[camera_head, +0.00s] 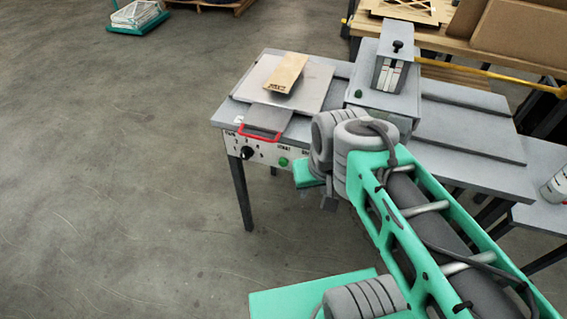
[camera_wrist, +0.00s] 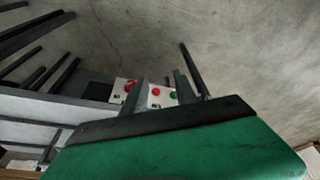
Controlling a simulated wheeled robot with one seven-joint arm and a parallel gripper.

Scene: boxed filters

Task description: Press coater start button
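There, a grey bench (camera_head: 229,112) has a front panel with a black knob (camera_head: 247,152) and a green button (camera_head: 283,162).
A red handle (camera_head: 262,134) sticks out at the bench front.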

